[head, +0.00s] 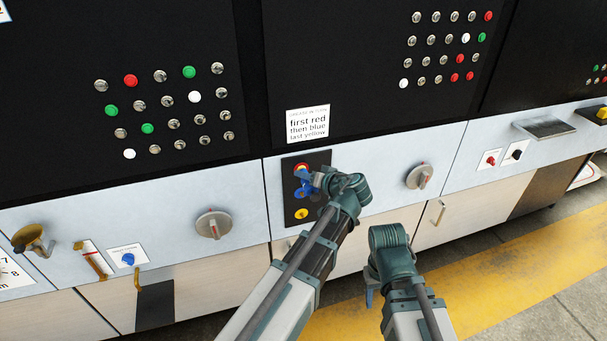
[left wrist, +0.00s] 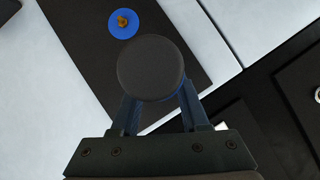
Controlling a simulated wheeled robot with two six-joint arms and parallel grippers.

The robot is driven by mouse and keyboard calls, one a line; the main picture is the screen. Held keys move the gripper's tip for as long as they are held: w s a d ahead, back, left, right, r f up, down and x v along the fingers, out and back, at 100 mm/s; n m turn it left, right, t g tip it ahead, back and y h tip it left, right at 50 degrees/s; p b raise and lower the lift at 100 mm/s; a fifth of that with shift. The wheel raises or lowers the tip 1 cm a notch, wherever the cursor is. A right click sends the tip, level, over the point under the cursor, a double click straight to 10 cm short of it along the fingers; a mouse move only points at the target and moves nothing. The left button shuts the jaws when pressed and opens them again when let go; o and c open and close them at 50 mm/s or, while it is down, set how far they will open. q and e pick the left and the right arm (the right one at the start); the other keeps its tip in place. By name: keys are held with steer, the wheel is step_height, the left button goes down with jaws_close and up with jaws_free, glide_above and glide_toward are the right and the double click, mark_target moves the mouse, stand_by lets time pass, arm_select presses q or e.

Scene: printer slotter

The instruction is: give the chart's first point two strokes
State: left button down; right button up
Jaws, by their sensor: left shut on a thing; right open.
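The chart is a small white card (head: 308,123) reading "first red then blue last yellow". Below it is a black plate (head: 290,205) with a column of coloured points. The red point (head: 302,168) is on top, partly covered by my left gripper (head: 310,182). The yellow point (head: 301,213) is at the bottom. The blue point (left wrist: 122,23) with a brass nipple is clear in the left wrist view. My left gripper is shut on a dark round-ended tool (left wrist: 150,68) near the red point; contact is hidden. My right gripper (head: 370,292) is open, low and away from the panel.
A grey dial (head: 213,224) is left of the plate and another (head: 419,176) right of it. Brass fittings (head: 30,240) and a blue knob (head: 128,259) stick out further left. Button grids fill the black panels above.

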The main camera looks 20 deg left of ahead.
arm_select(q)
steer(key=shift+s+d, duration=0.6)
steer(key=shift+s, duration=0.25)
steer(key=shift+s+d, duration=0.55)
steer(key=shift+s, duration=0.3)
